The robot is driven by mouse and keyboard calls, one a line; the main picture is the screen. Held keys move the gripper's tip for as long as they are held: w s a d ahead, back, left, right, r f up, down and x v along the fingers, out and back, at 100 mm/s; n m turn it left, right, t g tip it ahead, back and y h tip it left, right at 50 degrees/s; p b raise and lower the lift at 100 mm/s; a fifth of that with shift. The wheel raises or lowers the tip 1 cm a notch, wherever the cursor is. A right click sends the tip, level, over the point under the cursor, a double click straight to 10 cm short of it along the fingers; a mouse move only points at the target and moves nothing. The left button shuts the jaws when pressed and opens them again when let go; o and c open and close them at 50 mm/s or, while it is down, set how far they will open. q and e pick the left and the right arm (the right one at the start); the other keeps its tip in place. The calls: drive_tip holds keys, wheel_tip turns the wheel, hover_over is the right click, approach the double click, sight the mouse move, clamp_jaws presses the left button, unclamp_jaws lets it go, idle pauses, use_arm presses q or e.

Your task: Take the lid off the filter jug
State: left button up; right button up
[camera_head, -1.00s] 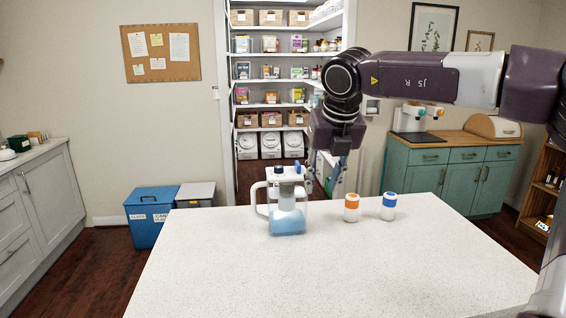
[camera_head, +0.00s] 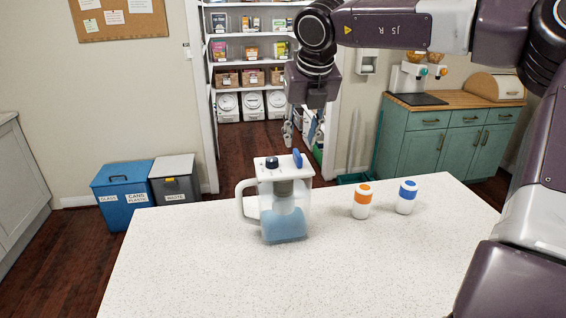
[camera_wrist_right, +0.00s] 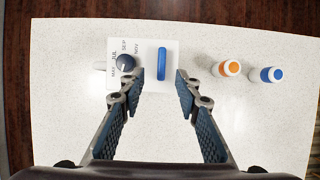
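The filter jug (camera_head: 285,226) stands upright on the speckled white table, with a clear body, bluish water inside and its handle (camera_head: 243,202) to the left. Its white lid (camera_head: 266,172) is on top, with a dark round dial and a blue tab (camera_head: 298,158). In the right wrist view the lid (camera_wrist_right: 147,44) shows month letters around the dial (camera_wrist_right: 125,63), and the blue tab (camera_wrist_right: 162,63) lies between my fingertips. My right gripper (camera_wrist_right: 160,76) is open and empty, pointing down; in the head view it hangs above and behind the lid, apart from it. My left gripper is not in view.
An orange-capped white bottle (camera_head: 361,203) and a blue-capped one (camera_head: 406,198) stand right of the jug. The front of the table (camera_head: 230,285) is clear. Behind are bins (camera_head: 124,190), pantry shelves (camera_head: 240,62) and a teal cabinet (camera_head: 425,145).

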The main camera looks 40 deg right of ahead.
sight(298, 153)
drive_tip(key=shift+p+x, duration=0.4)
drive_tip(key=shift+x, duration=0.45)
drive_tip(key=p+x, duration=0.1)
drive_tip(key=x, duration=0.3)
drive_tip(key=shift+d+r+p, duration=0.1)
drive_tip(key=shift+d+p, duration=0.05)
drive_tip(key=shift+p, duration=0.15)
drive_tip(key=shift+w+d+f, duration=0.1)
drive_tip(key=shift+w+f, duration=0.05)
drive_tip(key=shift+f, duration=0.15)
clamp_jaws()
